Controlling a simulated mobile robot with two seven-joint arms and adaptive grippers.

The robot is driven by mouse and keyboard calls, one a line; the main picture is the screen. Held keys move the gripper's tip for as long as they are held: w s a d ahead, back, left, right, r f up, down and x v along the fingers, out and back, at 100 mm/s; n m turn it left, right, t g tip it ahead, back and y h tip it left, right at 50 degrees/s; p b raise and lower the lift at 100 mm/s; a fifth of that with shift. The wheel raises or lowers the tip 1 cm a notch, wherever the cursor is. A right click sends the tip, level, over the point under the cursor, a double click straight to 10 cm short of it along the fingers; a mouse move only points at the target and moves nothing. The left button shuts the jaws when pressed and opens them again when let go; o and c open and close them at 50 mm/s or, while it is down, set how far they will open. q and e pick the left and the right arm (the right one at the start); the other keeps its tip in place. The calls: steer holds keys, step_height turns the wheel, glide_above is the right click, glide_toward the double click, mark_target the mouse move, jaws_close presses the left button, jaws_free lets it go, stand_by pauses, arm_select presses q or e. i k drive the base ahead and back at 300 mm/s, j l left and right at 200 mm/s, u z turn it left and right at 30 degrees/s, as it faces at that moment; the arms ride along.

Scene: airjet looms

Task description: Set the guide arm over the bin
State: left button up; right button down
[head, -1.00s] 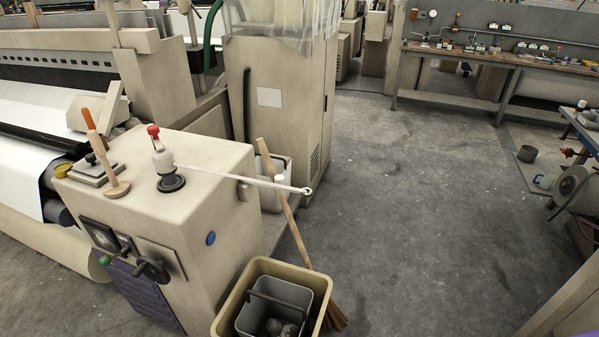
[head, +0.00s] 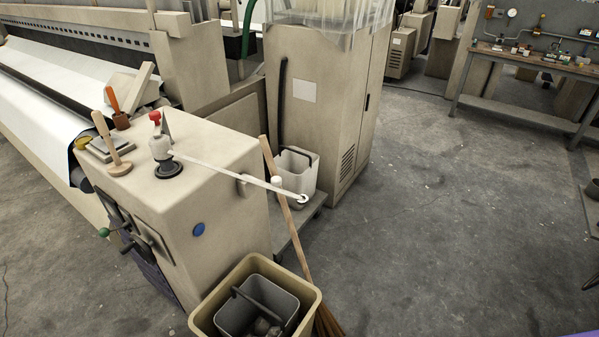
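The guide arm (head: 240,178) is a thin white rod with a ring at its free end. It runs from a white pivot post with a red knob (head: 155,117) on top of the beige machine cabinet (head: 205,170), out past the cabinet's right edge. A tan bin (head: 310,299) with a grey bucket (head: 233,318) inside stands on the floor at the cabinet's front right. The ring end shows higher in the picture than this bin, in front of a pale bin (head: 303,165) behind; I cannot tell what lies directly below it. Neither gripper is in view.
A broom (head: 289,222) leans by the cabinet beside the tan bin. Wooden-handled tools (head: 108,140) stand on the cabinet top. A tall beige cabinet (head: 318,100) is behind. Open concrete floor (head: 450,220) lies to the right, with a workbench (head: 530,65) at the back.

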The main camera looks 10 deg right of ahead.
mark_target(276, 181)
steer(key=i+l+u, duration=0.1)
steer(key=i+l, duration=0.25)
steer(key=l, duration=0.25)
steer(key=i+l+u, duration=0.15)
steer(key=l, duration=0.15)
steer(key=i+l+u, duration=0.1)
steer(key=l, duration=0.25)
steer(key=i, duration=0.05)
